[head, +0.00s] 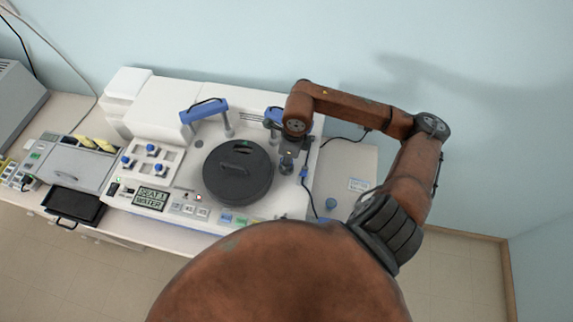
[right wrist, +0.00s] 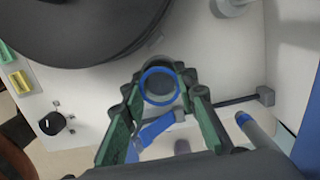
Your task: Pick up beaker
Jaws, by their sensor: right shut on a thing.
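The beaker is a small dark cup with a blue ring at its rim, seen from above in the right wrist view (right wrist: 161,84). My right gripper (right wrist: 163,95) has a green-lined finger on each side of it and is shut on it. In the head view my right gripper (head: 288,153) points down at the right of the white machine, and the beaker (head: 287,164) shows small and dark below it. I cannot tell whether the beaker's base touches the machine's top. My left gripper is not in view.
A round black lid (head: 238,173) lies on the white machine (head: 180,160) just left of the beaker. Blue-topped posts with a blue arm (head: 205,108) stand behind it. A grey-lidded box (head: 72,166) and a black tray (head: 75,206) are at the left.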

